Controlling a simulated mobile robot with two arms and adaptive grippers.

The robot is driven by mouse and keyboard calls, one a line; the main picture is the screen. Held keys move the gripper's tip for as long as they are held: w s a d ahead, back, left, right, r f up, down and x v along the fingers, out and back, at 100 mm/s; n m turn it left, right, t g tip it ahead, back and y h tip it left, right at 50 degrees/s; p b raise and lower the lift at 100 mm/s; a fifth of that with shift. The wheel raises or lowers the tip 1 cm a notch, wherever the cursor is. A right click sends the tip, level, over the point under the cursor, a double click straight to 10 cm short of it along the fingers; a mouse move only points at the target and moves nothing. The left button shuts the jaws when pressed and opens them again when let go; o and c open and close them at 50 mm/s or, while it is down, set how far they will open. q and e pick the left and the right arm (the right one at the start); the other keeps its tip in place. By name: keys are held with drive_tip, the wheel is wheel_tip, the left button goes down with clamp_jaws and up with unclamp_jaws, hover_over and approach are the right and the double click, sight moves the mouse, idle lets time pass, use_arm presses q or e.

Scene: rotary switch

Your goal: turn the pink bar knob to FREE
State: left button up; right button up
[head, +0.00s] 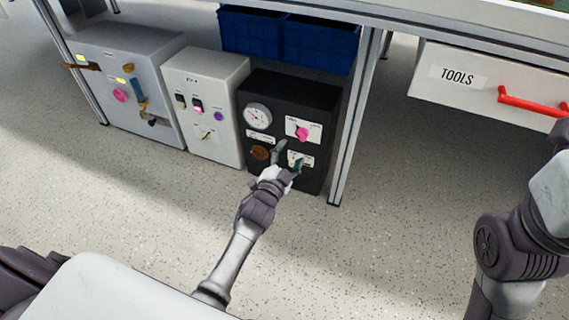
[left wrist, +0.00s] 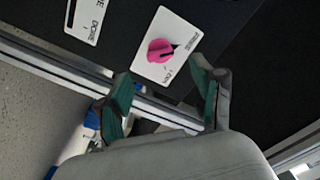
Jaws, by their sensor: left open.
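The pink bar knob (head: 302,134) sits on a white plate at the upper right of a black panel box (head: 318,180). In the left wrist view the knob (left wrist: 159,51) is clear, with a black pointer mark towards the right of the picture and small labels I cannot read surely. My left gripper (head: 288,158) is in front of the box, below the knob in the head view. Its two green-padded fingers, also in the left wrist view (left wrist: 161,82), are spread with nothing between them. The knob shows beyond the fingertips, apart from them. My right gripper is not in view.
The black box also carries a round gauge (head: 257,116), a brown knob (head: 259,152) and a lower white plate partly behind my gripper. A white box (head: 218,85) and a grey box (head: 130,55) stand to the left. A table leg (head: 350,130) rises close on the right.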

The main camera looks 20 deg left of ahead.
use_arm(q)
drive_tip(key=shift+s, duration=2.2)
